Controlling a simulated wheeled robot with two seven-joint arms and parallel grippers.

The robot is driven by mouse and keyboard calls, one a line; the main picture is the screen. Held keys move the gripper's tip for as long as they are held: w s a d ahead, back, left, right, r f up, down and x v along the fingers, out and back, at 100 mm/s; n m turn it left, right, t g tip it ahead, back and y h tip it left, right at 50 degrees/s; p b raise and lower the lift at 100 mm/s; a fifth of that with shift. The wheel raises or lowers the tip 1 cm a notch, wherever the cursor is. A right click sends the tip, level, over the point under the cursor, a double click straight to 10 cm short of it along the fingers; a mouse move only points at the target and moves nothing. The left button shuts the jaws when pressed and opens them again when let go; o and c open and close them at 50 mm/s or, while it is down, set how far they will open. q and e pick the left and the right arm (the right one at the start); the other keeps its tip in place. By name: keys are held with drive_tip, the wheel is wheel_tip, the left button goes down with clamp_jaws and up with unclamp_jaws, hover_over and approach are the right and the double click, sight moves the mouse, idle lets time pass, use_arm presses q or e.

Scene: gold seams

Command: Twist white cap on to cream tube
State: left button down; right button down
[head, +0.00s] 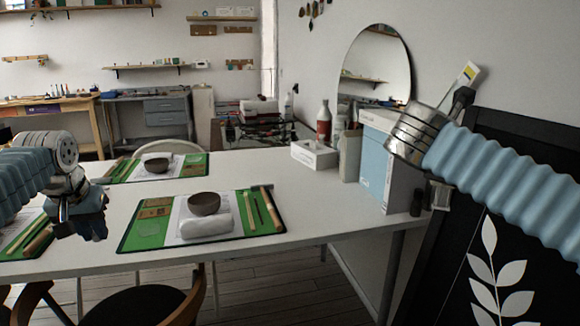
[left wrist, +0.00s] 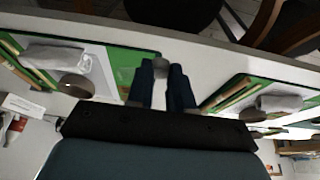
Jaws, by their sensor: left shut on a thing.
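My left gripper (head: 88,228) is at the left of the head view, pointing down over the table's left side. In the left wrist view its two dark blue fingers (left wrist: 161,84) are shut on a small round greyish piece (left wrist: 160,67), which looks like the white cap. A white tube-like piece (head: 467,74) with a yellow and blue mark, perhaps the cream tube, stands tilted at the upper right. A dark part (head: 462,101) at its lower end may be my right gripper. My right arm's sleeve hides most of it, so its jaws cannot be told.
The white table (head: 310,210) bears green mats (head: 262,226) with bowls (head: 204,204), a rolled white cloth (head: 206,223) and wooden tools. A tissue box (head: 315,155), a red-labelled bottle (head: 323,122) and a light blue box (head: 375,160) stand at its right end. A black board (head: 470,270) is at right.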

drive_tip(key=w+a+f+n+y, duration=0.1)
drive_tip(key=w+f, duration=0.1)
drive_tip(key=f, duration=0.7)
drive_tip(key=w+a+f, duration=0.1)
drive_tip(key=w+f, duration=0.1)
drive_tip(key=f, duration=0.7)
use_arm(q)
drive_tip(key=d+f+m+h, duration=0.2)
drive_tip(key=d+f+m, duration=0.5)
drive_tip(key=d+f, duration=1.6)
drive_tip(key=shift+d+h, duration=0.15)
drive_tip(key=shift+h, duration=0.25)
use_arm(e)
drive_tip(key=s+a+f+n+t+y, duration=0.1)
drive_tip(key=s+f, duration=0.3)
drive_tip(key=f, duration=0.6)
drive_tip(key=s+a+f+n+t+y, duration=0.1)
drive_tip(key=s+a+f+n+y, duration=0.2)
drive_tip(key=f, duration=0.7)
drive_tip(key=shift+s+t, duration=0.3)
drive_tip(key=shift+s, duration=0.05)
use_arm(q)
drive_tip(key=shift+w+f, duration=0.1)
use_arm(e)
drive_tip(key=shift+a, duration=0.1)
